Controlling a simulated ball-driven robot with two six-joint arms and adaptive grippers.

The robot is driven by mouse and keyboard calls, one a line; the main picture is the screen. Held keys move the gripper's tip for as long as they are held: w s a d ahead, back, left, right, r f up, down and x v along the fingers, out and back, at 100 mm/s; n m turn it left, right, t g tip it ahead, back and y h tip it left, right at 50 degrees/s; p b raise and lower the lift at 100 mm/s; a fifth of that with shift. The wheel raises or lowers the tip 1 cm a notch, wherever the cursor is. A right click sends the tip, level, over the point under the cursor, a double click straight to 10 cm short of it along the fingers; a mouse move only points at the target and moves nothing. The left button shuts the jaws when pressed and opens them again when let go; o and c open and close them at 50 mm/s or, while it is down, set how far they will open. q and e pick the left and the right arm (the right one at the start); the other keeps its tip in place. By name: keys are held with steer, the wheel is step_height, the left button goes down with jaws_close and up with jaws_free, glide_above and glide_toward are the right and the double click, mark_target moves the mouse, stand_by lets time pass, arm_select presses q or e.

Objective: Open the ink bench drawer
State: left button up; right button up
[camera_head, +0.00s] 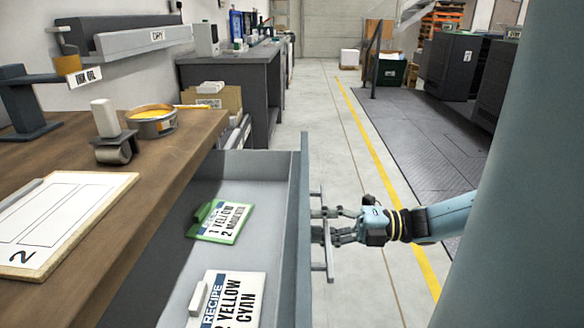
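The ink bench drawer (297,240) is pulled out from the bench (185,150), with its grey interior showing. A long bar handle (328,262) runs along its front face. My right gripper (318,224) reaches in from the right, its fingers at the middle of the handle. The fingers overlap the bar; I cannot tell whether they are closed on it. My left gripper is not in view. Inside the drawer lie a green-backed recipe card (221,222) reading "1 yellow 2 magenta" and a white recipe card (232,299) mentioning yellow and cyan.
On the bench top are a numbered board (60,215), a roller (113,135), an open tin of yellow ink (152,122) and a dark stand (28,105). Clear floor (365,285) with a yellow line lies right of the drawer. Dark cabinets (455,65) stand farther back.

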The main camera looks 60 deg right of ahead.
steer(key=v, duration=1.2)
steer(key=shift+w, duration=0.1)
